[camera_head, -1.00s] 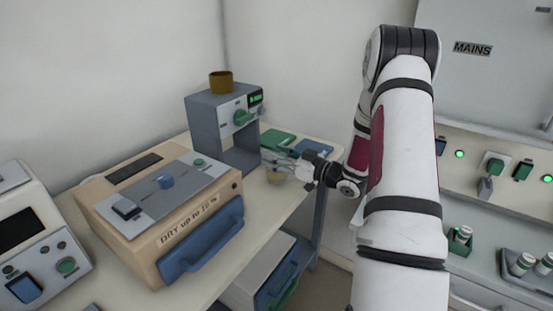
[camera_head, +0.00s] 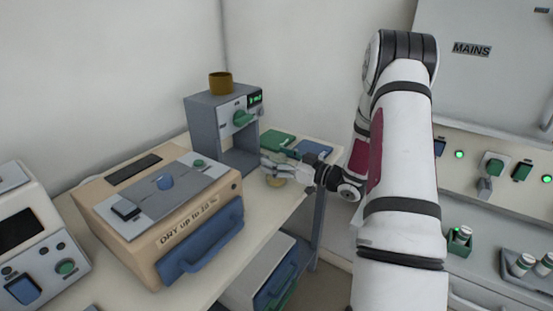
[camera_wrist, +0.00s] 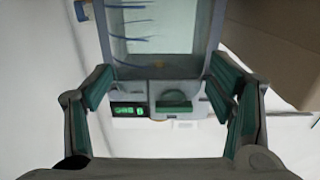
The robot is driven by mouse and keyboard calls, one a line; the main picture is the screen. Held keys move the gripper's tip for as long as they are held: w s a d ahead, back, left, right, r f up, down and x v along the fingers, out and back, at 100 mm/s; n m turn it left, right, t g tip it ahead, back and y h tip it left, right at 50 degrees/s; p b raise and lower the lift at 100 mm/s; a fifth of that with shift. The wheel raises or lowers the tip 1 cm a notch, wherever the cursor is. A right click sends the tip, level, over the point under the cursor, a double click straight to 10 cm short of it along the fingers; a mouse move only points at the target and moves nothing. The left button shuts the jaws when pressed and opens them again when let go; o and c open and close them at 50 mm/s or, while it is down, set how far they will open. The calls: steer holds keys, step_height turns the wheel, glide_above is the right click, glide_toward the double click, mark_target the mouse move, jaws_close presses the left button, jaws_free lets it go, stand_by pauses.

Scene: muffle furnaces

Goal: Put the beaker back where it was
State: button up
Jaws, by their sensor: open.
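My gripper (camera_head: 275,165) is open above the bench, in front of the grey instrument (camera_head: 222,130) with a green display and knob. Curved blue marks (camera_wrist: 130,38) show over a pale area beyond, possibly marks on clear glass. No beaker is clearly made out.
A brown cup (camera_head: 220,83) stands on the instrument. A beige oven (camera_head: 165,215) with a blue handle fills the bench to the left. Green (camera_head: 278,140) and blue (camera_head: 314,149) flat items lie behind my gripper. The right bench carries switches and small bottles (camera_head: 522,265).

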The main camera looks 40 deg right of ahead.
steer(key=v, duration=1.1)
steer(key=w+r+g+h, duration=0.4)
steer(key=w+r+h, duration=0.3)
steer(key=s+a+r+m+g+h, duration=0.3)
steer(key=s+a+r+g, duration=0.15)
steer(key=a+r, duration=0.2)
steer(key=s+a+g+y, duration=0.2)
steer(key=s+a+g, duration=0.1)
steer(key=s+a, duration=0.8)
steer(key=s+a+r+m+g+y, duration=0.1)
steer(key=s+a+g+y, duration=0.1)
steer(key=s+a, duration=0.9)
steer(key=s+g+p, duration=0.1)
steer(key=s, duration=0.7)
steer(key=shift+r+g, duration=0.1)
steer(key=shift+g, duration=0.15)
